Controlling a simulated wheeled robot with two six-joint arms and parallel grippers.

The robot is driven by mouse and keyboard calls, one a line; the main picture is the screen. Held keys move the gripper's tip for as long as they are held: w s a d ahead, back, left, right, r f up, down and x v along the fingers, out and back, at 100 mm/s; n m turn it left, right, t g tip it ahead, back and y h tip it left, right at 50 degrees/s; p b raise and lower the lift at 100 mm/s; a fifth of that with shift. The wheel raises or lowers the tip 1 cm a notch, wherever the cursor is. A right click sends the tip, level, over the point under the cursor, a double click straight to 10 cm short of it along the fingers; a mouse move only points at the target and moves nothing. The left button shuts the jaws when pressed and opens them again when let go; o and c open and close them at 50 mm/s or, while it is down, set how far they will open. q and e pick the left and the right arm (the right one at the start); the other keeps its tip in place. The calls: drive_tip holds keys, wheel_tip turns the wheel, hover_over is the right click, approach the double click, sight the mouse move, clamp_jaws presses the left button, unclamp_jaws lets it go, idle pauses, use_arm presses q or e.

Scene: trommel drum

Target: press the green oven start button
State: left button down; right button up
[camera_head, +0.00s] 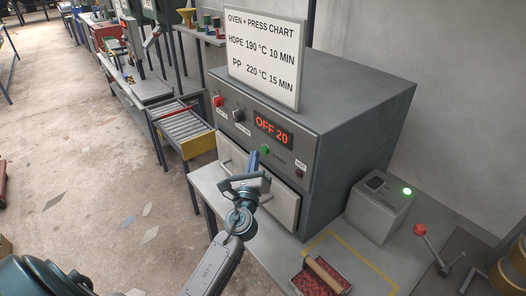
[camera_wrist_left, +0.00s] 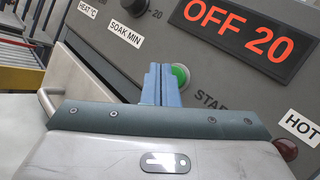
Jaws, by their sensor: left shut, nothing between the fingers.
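The green start button (camera_head: 265,150) is on the grey oven's front panel, below the red display (camera_head: 271,131) reading "OFF 20". In the left wrist view the green button (camera_wrist_left: 181,75) shows just behind and right of the blue fingertips, partly hidden by them. My left gripper (camera_head: 254,158) is shut and empty, its fingers pointing at the panel right by the button. In the left wrist view the closed fingers (camera_wrist_left: 160,82) overlap the button's left edge. I cannot tell whether they touch it. My right gripper is not in view.
A red knob (camera_head: 218,101) and a dark knob (camera_head: 239,115) sit left of the display, and a "HOT" lamp (camera_head: 300,173) to the right. The oven door handle (camera_wrist_left: 50,101) is close to the left gripper. A grey box with a green light (camera_head: 381,207) stands right of the oven.

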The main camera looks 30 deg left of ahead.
use_arm(q)
drive_tip(key=shift+w, duration=0.1)
idle(0.3)
drive_tip(key=shift+w+d, duration=0.2)
drive_tip(key=shift+w, duration=0.1)
drive_tip(key=shift+w+d, duration=0.15)
drive_tip(key=shift+w, duration=0.25)
idle(0.6)
drive_tip(key=shift+s, duration=0.1)
drive_tip(key=shift+s+a, duration=0.35)
drive_tip(key=shift+s, duration=0.4)
drive_tip(key=s, duration=0.1)
drive_tip(key=s+a, duration=0.1)
drive_tip(key=s, duration=0.1)
drive_tip(key=s+a, duration=0.1)
drive_tip(key=shift+s, duration=0.3)
idle(0.9)
